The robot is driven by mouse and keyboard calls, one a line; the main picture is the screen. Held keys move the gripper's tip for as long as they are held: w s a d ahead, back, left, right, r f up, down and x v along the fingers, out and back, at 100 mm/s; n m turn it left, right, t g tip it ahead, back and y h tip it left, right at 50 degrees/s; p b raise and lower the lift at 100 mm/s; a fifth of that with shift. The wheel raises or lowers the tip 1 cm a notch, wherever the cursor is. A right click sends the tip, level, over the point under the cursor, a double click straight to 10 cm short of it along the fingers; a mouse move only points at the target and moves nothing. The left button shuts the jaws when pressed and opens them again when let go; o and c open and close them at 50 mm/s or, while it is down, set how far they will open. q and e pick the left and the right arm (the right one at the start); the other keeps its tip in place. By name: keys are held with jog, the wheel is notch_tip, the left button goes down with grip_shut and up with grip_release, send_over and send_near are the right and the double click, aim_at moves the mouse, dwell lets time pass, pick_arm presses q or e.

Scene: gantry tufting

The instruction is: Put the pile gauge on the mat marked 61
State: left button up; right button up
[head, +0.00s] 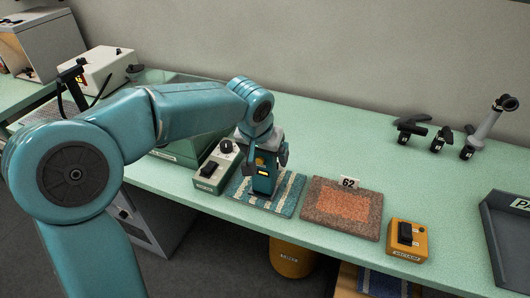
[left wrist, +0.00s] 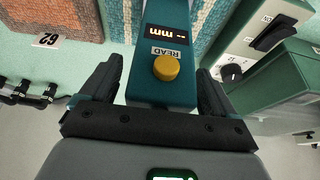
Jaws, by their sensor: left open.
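The pile gauge (head: 263,183) is a teal upright block with a yellow button and a small lit display. It stands on, or just over, a teal and cream striped mat (head: 290,196); I cannot tell if it touches. No number shows on this mat; my gripper may hide its tag. My left gripper (head: 264,158) is over the gauge's top, pointing down. In the left wrist view its open fingers (left wrist: 158,92) lie on both sides of the gauge (left wrist: 148,88), with a gap showing. An orange-brown mat (head: 314,215) tagged 62 lies to the right. My right gripper is not in view.
A grey-green switch box (head: 211,178) stands close left of the striped mat. A yellow switch box (head: 408,241) sits right of mat 62. A dark tray (head: 493,232) is at the right edge. Black tools (head: 438,140) stand at the back right. The bench middle behind the mats is clear.

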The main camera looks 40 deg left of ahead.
pick_arm(q)
jog(key=v, duration=1.1)
jog(key=shift+s+r+p, duration=0.25)
jog(key=shift+r+p, duration=0.05)
jog(key=shift+r, duration=0.05)
jog(key=shift+d, duration=0.1)
